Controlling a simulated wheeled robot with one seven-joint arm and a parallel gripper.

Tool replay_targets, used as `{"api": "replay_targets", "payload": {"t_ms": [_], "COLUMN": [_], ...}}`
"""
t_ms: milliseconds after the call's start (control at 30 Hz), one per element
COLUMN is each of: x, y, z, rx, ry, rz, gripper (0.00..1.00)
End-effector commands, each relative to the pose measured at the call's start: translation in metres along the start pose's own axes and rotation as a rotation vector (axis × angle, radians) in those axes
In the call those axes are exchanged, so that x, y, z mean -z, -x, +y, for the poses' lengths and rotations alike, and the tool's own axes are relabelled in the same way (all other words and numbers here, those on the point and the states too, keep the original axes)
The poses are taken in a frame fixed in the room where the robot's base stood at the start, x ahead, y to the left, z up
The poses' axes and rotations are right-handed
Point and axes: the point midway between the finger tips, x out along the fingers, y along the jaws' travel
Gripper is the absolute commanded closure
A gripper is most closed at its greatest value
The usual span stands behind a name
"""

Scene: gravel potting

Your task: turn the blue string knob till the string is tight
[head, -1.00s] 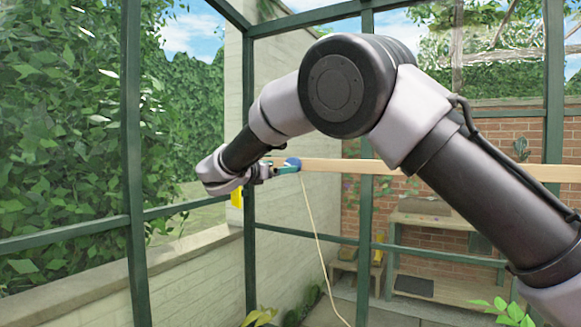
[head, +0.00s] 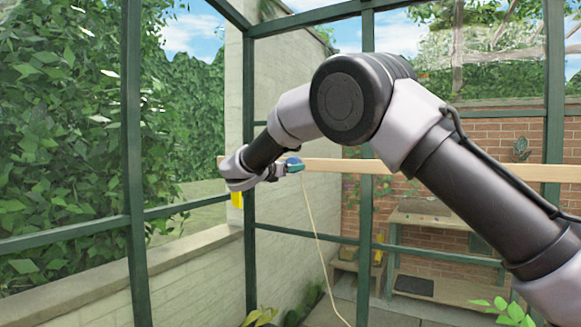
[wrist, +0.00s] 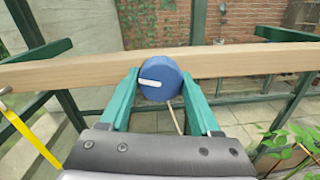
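The blue knob (wrist: 160,78) is round with a white mark that lies almost level in the wrist view. It sits on the front of a long wooden beam (wrist: 240,60). The teal fingers of my gripper (wrist: 160,75) stand on either side of the knob, very near its edges. I see no clear grip on it. In the head view my gripper (head: 292,167) is at the beam and partly hides the knob (head: 293,161). A pale string (head: 316,230) hangs from the knob down to the lower right, with a slight bend. Its lower end is out of sight.
A yellow thing (head: 237,199) hangs under the beam's left end; it also shows in the wrist view (wrist: 40,140). Green greenhouse posts (head: 249,200) and a pale wall (head: 200,270) stand on the left. A wooden bench (head: 440,285) and leafy plants are at the right.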

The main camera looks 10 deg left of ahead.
Motion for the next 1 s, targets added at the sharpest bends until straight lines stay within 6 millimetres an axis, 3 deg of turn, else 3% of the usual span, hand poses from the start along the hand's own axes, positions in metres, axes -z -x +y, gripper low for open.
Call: {"api": "replay_targets", "payload": {"t_ms": [467,1000], "x": [-0.0004,-0.0005], "y": [-0.0002,0.0], "z": [-0.0003,-0.0009], "rx": [0.002,0.005], "ry": [-0.125,-0.611], "rz": [0.005,0.03], "gripper": [0.92,0.92]}}
